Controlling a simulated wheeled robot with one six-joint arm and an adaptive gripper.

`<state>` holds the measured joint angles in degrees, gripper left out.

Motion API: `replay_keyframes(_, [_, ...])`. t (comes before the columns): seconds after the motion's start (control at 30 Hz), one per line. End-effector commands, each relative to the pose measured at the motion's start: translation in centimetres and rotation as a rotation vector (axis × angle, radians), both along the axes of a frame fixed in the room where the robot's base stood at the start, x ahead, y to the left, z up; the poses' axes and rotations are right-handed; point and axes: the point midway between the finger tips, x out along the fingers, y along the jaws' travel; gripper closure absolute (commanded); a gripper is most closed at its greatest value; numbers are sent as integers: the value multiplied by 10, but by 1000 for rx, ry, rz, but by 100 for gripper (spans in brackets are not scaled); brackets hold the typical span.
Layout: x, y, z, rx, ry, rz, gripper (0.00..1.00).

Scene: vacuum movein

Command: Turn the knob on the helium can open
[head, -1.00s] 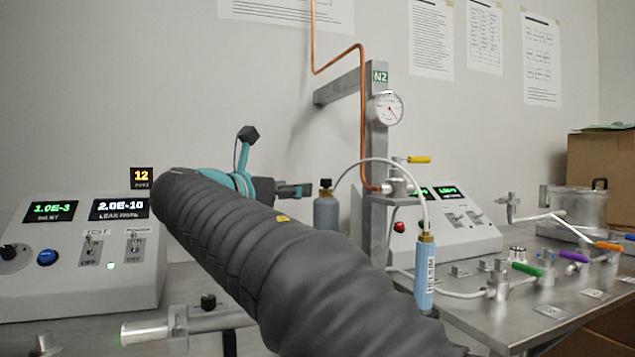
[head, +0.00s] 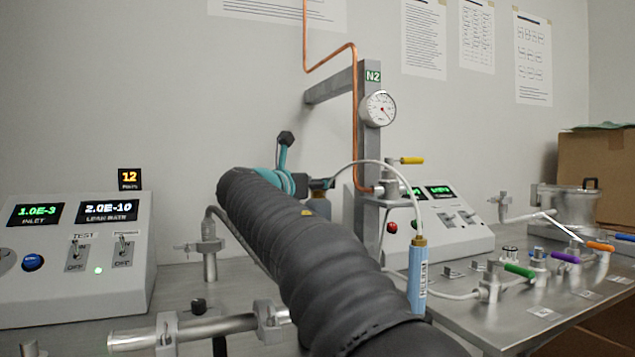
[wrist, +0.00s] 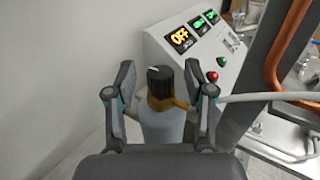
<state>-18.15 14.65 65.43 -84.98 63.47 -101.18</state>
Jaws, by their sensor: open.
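The helium can is a grey-blue bottle (wrist: 162,125) with a brass valve and a black knob (wrist: 160,80) on top. The knob carries a white mark. In the wrist view my gripper (wrist: 159,70) is open, with one finger on each side of the knob and a gap on both sides. In the head view my arm hides most of the gripper and the can (head: 319,206). A thin white hose runs from the can's valve to a light blue labelled wand (head: 418,275) at the right.
An N2 post (head: 370,150) with a gauge and copper pipe stands just right of the can. Behind it is a control box (head: 440,230); a leak detector (head: 75,265) is at left. Valves with coloured handles (head: 519,271) stand on the right table.

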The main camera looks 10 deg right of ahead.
Motion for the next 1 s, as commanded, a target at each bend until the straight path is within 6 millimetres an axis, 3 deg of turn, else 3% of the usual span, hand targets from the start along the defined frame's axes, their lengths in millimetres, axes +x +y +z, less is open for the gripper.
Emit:
replay_keyframes(0.4, [5,-5,0,1,-1,1,49])
replay_keyframes(0.6, [5,-5,0,1,-1,1,99])
replay_keyframes(1.0, [7,-3,0,0,0,-113,100])
